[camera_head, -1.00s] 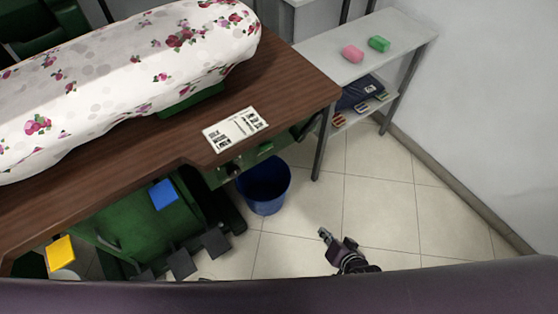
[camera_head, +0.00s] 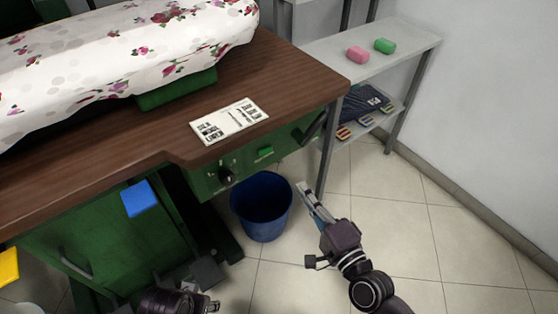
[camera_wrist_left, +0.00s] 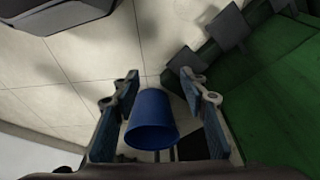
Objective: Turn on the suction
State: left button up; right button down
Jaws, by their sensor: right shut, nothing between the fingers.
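A green control panel (camera_head: 205,184) is set under the front edge of the wooden ironing table (camera_head: 190,150). It carries a black knob (camera_head: 226,174) and a green rocker-like switch (camera_head: 265,152); I cannot tell which one works the suction, or its setting. My right gripper (camera_head: 304,190) is shut and empty, right of and below the panel, apart from it, its fingers pointing up and left. My left gripper shows in part at the bottom edge of the head view. In the left wrist view its fingers (camera_wrist_left: 153,85) are spread with nothing held.
A blue bucket (camera_head: 262,208) stands on the floor below the panel and shows beyond the left fingers. A printed card (camera_head: 229,121) lies on the table. A grey shelf (camera_head: 345,75) with pink and green blocks stands at the right. Dark pedals (camera_head: 205,271) are low left. Right floor is clear.

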jog(key=shift+r, duration=0.1)
send_near(265, 151)
jog(key=w+d, duration=0.2)
jog(key=x, duration=0.2)
jog(key=b+x, duration=0.1)
jog(key=x, duration=0.2)
jog(key=shift+a+r, duration=0.15)
jog(key=shift+r, duration=0.1)
pick_arm(q)
jog(key=shift+w+v, duration=0.25)
jog(key=shift+v, duration=0.95)
jog(key=shift+w+v, duration=0.2)
jog(key=shift+v, duration=0.95)
pick_arm(e)
jog(key=shift+w+a, duration=0.25)
jog(key=shift+w, duration=0.2)
pick_arm(q)
jog(key=shift+r, duration=0.15)
